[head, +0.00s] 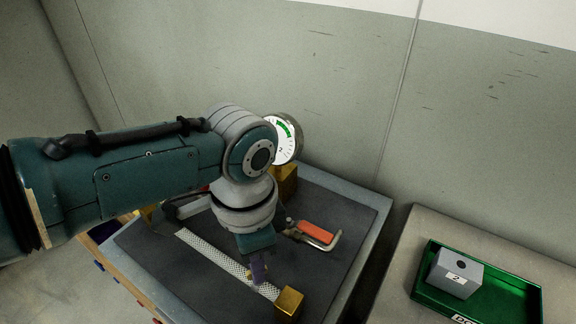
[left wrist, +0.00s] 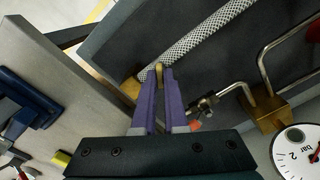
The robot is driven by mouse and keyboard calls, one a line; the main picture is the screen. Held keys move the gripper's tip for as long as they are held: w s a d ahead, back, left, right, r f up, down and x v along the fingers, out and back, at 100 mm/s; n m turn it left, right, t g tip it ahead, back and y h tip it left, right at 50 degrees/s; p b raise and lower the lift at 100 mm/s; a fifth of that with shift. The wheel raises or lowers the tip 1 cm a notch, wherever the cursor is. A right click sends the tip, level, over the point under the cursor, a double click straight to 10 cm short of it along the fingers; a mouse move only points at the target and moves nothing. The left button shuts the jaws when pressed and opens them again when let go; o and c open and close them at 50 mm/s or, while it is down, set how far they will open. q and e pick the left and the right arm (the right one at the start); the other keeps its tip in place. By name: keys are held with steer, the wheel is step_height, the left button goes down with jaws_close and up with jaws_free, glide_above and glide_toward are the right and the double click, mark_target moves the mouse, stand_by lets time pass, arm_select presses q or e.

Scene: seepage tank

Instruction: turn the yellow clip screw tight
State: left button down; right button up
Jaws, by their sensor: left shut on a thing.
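The yellow clip screw (left wrist: 158,71) shows as a small yellow piece between the purple fingertips of my left gripper (left wrist: 160,76). The fingers are shut on it. The clip itself is mostly hidden by the fingers. In the head view my left gripper (head: 259,271) points down at a white braided hose (head: 217,254), close to the hose's near end. The hose also shows in the left wrist view (left wrist: 203,38), just beyond the fingertips. A brass block (head: 288,303) stands at the hose's near end. My right gripper is in neither view.
A round gauge (head: 286,139) and a brass block (head: 284,182) stand behind my left arm. A bent metal pipe with an orange handle (head: 315,231) lies right of the gripper. A green tray (head: 420,290) with a grey box (head: 455,273) is at the right.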

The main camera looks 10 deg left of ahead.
arm_select(q)
steer(key=m, duration=0.5)
steer(key=shift+m, duration=0.3)
steer(key=m, duration=0.5)
steer(key=shift+b, duration=0.35)
steer(key=shift+m, duration=0.4)
steer(key=c, duration=1)
jaws_free()
steer(key=shift+o, duration=0.2)
steer(key=shift+r, duration=0.35)
step_height(320, 180, up, 9)
steer(key=p, duration=0.2)
